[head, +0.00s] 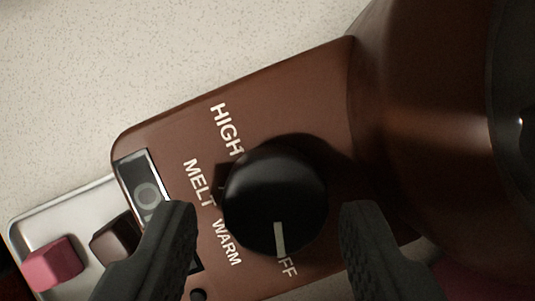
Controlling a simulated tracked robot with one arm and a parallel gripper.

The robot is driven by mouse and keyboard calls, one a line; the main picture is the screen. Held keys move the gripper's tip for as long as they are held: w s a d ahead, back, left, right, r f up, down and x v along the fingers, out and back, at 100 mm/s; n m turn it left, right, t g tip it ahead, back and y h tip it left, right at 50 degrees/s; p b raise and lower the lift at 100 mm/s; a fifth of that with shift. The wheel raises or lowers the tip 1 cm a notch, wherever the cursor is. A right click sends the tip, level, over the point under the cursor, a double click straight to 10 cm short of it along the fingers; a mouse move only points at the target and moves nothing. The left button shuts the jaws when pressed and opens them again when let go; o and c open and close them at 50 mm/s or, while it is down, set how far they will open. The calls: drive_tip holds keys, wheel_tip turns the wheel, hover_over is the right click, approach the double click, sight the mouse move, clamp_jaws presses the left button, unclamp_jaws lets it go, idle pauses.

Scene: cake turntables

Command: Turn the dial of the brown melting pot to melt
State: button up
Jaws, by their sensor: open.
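The brown melting pot (430,110) fills the right side, with its brown control panel (290,95) reaching left. The black dial (275,190) sits on the panel, and its pale pointer mark points down at the OFF label, whose first letter is hidden. The labels HIGH, MELT (199,182) and WARM run along the dial's left side. A small display (143,182) at the panel's left edge is partly hidden by my left finger. My gripper (268,225) is open, one finger on each side of the dial, with gaps showing between the fingers and the dial.
A pale metal tray (40,215) at the lower left holds a pink block (52,263) and a dark brown block (113,236). The speckled light countertop (150,60) is clear at the upper left. The pot's round body stands close to the right finger.

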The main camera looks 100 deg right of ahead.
drive_tip(key=shift+x, duration=0.95)
